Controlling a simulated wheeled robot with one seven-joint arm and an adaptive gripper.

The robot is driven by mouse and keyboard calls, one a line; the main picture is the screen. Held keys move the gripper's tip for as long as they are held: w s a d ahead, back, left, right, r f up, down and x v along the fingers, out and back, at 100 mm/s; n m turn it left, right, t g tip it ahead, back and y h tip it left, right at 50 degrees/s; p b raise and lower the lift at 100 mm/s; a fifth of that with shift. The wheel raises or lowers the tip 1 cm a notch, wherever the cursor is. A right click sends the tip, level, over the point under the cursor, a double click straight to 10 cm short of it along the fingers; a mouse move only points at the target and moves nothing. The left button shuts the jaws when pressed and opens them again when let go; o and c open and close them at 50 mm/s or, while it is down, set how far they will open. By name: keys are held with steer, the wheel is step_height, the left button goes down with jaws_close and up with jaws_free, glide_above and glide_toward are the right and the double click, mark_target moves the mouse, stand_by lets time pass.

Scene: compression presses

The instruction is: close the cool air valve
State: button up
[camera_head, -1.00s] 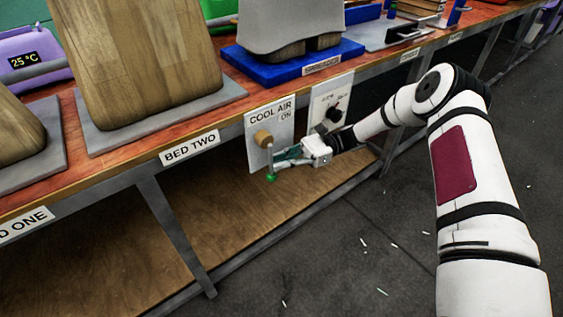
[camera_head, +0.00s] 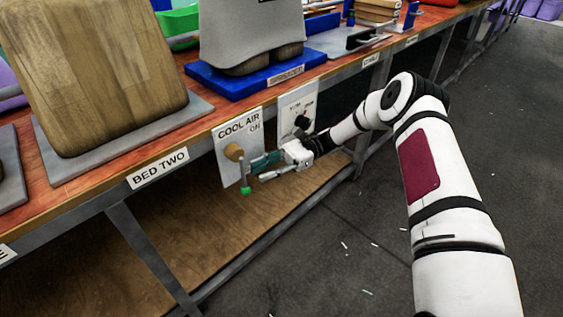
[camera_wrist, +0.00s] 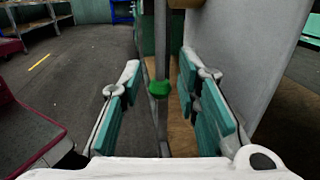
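The cool air panel (camera_head: 238,172) is a white plate under the table edge, marked COOL AIR ON. Its valve has a round wooden-coloured hub (camera_head: 233,152) and a thin grey lever hanging down to a green tip (camera_head: 246,190). My gripper (camera_head: 257,170) is just right of the lever, its fingers pointing at it. In the wrist view the teal-padded fingers are spread wide and empty. There the grey lever and green tip (camera_wrist: 158,88) appear upright in the gap between them, apart from both pads; I cannot tell the exact depth.
A second white panel (camera_head: 298,104) with a black knob is right of the valve, close to my wrist. Above is the red table edge with a BED TWO label (camera_head: 158,169). A wooden lower shelf (camera_head: 150,240) lies beneath. Grey floor (camera_head: 330,270) is open at right.

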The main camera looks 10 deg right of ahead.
steer(key=v, duration=0.8)
steer(key=shift+d, duration=0.2)
steer(key=shift+w, duration=0.1)
